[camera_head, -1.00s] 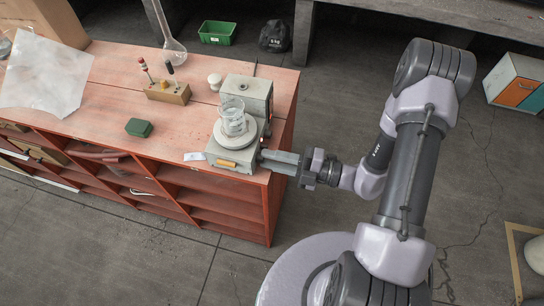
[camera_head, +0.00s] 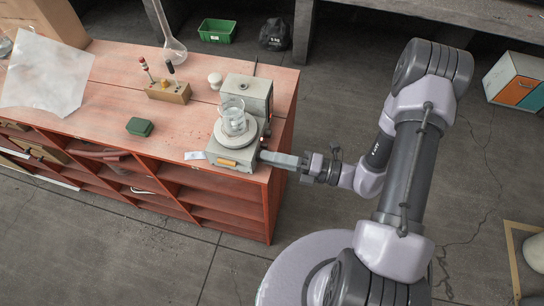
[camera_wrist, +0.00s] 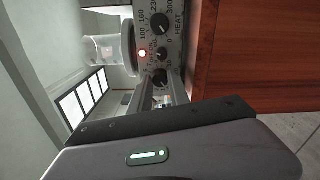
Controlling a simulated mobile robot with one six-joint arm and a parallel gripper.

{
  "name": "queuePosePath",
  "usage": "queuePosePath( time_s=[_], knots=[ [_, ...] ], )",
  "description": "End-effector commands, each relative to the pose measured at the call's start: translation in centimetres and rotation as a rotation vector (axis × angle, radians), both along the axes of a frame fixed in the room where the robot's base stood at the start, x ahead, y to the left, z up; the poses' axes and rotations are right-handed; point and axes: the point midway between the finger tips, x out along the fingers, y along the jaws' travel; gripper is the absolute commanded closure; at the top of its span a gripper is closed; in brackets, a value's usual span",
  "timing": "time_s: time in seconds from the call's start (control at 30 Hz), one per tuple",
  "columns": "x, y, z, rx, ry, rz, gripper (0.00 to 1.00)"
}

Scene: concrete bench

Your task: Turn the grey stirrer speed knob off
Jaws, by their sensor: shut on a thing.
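The stirrer hotplate (camera_head: 237,166) stands at the right end of the red bench, with a glass beaker (camera_head: 233,121) of clear liquid on its round plate. In the wrist view its control panel (camera_wrist: 173,38) appears sideways, with a large black knob (camera_wrist: 160,23) near the HEAT marking and a small dark knob (camera_wrist: 161,53). The stirrer speed knob (camera_wrist: 160,78), dark grey here, sits between my fingertips. My gripper (camera_head: 264,157) reaches the panel from the right and is shut on this knob; it also shows in the wrist view (camera_wrist: 161,88). The fingers partly hide the knob and its scale.
A red lamp (camera_wrist: 142,53) is lit on the panel. The bench top (camera_head: 105,115) holds a dark green box (camera_head: 140,127), a wooden holder (camera_head: 168,92) and a long-necked flask (camera_head: 174,50). The floor right of the bench is open around my arm.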

Motion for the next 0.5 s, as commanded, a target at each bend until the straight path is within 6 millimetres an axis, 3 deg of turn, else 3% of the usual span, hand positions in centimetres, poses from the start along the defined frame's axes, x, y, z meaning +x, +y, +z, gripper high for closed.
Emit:
queuePosePath(
  time_s=[0.37,0.4,0.5],
  knots=[
    [-0.02,0.0,-0.03,-0.002,-0.003,0.001,1.0],
    [-0.01,-0.01,-0.03,-0.002,-0.003,0.001,0.7],
    [-0.01,-0.01,-0.03,-0.001,-0.003,0.0,0.56]
  ],
)
